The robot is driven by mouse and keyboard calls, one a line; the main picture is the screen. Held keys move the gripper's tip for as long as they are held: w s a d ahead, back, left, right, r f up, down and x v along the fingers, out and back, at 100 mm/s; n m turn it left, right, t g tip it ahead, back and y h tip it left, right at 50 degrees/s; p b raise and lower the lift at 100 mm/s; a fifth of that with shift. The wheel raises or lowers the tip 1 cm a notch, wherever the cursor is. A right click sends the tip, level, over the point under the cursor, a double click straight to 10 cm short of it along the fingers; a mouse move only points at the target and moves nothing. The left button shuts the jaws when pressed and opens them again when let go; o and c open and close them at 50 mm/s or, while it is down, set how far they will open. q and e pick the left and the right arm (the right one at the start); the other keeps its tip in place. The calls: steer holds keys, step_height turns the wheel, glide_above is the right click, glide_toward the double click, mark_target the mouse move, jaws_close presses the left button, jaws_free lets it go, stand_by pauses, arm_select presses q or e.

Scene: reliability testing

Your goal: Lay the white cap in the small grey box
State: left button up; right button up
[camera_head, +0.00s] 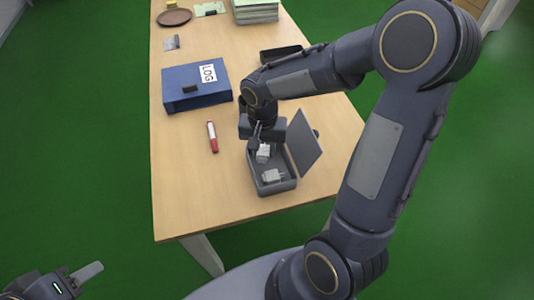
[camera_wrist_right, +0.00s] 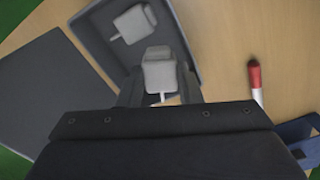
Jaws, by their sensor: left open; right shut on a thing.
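The small grey box (camera_head: 291,186) stands open on the table, its lid (camera_head: 304,143) raised on the right side. My right gripper (camera_head: 260,146) points down at the box's far end and is shut on a white cap (camera_head: 263,156). In the right wrist view the cap (camera_wrist_right: 159,74) sits between the fingertips (camera_wrist_right: 160,88), with a thin stem below it. I cannot tell whether it touches the box floor. A second, similar white piece (camera_head: 272,176) lies in the near part of the box, also in the wrist view (camera_wrist_right: 134,24). My left gripper (camera_head: 84,279) is open and empty, off the table at lower left.
A red and white marker (camera_head: 213,137) lies left of the box. A blue LOG binder (camera_head: 196,88) with a dark block (camera_head: 190,88) on it lies behind. A black tray (camera_head: 280,54) is further back. The table's (camera_head: 185,190) front left is clear.

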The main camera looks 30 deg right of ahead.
mark_target(267, 155)
steer(key=shift+w+d+f, duration=0.1)
steer(key=shift+d+f, duration=0.3)
steer(key=shift+f, duration=0.15)
steer(key=shift+w+d+f, duration=0.1)
steer(key=shift+d+f, duration=0.05)
steer(key=shift+f, duration=0.8)
steer(key=shift+d+f, duration=0.15)
steer(key=shift+f, duration=0.75)
steer(key=shift+f+b, duration=0.2)
steer(key=shift+b, duration=0.2)
steer(key=o, duration=0.9)
steer(key=shift+o, duration=0.2)
steer(key=shift+r, duration=0.15)
